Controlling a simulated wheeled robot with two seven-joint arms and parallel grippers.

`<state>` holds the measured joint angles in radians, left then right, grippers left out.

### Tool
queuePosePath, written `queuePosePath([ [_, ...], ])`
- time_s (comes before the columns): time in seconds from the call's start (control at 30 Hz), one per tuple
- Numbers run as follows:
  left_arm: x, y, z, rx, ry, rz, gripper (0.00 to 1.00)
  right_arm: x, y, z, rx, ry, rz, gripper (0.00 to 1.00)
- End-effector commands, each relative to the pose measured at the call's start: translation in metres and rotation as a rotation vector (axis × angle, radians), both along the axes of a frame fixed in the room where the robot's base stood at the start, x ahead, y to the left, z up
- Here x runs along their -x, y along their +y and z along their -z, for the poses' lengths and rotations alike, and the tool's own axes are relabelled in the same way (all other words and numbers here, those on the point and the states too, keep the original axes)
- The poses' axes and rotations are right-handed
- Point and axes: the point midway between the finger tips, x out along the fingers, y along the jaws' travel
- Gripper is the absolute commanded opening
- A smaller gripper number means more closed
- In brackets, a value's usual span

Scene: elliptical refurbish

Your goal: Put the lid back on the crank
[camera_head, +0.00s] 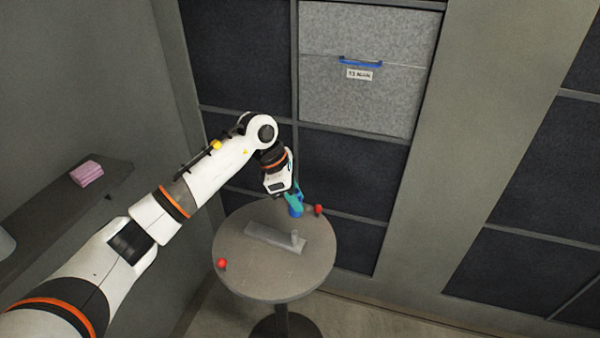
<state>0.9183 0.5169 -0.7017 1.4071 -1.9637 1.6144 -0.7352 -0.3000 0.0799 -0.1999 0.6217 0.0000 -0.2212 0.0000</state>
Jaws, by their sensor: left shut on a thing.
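A small round grey table (300,285) carries a flat grey bar (262,236) with a short upright peg at its right end; it looks like the crank. My left gripper (294,201) points down over the far side of the table, just beyond the bar. It is shut on a small blue and teal piece (296,211), held at or just above the tabletop. The arm partly hides this piece, and I cannot tell whether it is the lid. My right gripper is not in view.
A red ball-like piece (222,263) lies at the table's left edge and a second one (319,209) near the far right edge. A dark shelf (40,220) with a pink stack (87,173) is at left. A dark panelled wall stands behind.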

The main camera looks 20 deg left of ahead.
Motion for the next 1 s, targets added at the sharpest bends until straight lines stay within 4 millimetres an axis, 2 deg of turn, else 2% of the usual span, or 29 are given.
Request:
queuePosePath([
  [0.27, 0.000, 0.000, 0.015, 0.000, 0.002, -0.005, 0.06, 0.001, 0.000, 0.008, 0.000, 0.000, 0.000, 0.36],
  [0.57, 0.001, 0.000, 0.043, 0.001, 0.002, -0.002, 0.06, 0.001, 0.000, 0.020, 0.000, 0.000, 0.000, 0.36],
  [0.7, 0.000, 0.000, 0.058, -0.001, 0.000, -0.002, 0.06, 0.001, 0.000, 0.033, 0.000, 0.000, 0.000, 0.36],
  [1.0, 0.000, 0.000, 0.065, 0.000, 0.000, -0.002, 0.06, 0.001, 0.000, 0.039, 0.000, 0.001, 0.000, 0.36],
])
